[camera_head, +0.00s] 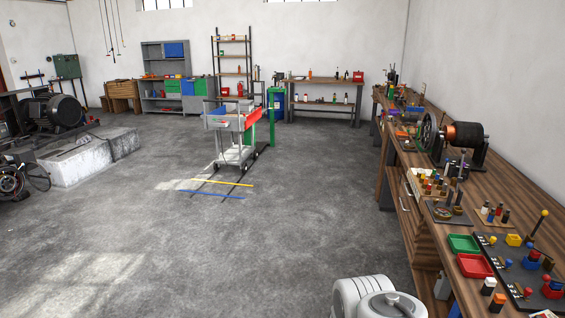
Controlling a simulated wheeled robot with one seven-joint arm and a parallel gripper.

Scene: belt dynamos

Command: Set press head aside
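I cannot pick out the press head for certain among the many small parts on the long wooden workbench (520,198) at the right. A small stand with upright posts (452,198) is on the bench's near half. A lever with a yellow knob (544,213) rises near the bench's right end. White rounded links of my own arm show at the bottom edge, left of the bench. My gripper is out of view, so its state does not show.
A green tray (464,243) and a red tray (474,266) lie near the bench's front edge. A large coil machine (464,135) stands farther back. A cart (232,122) stands mid-floor beyond yellow and blue floor lines. The floor left of the bench is clear.

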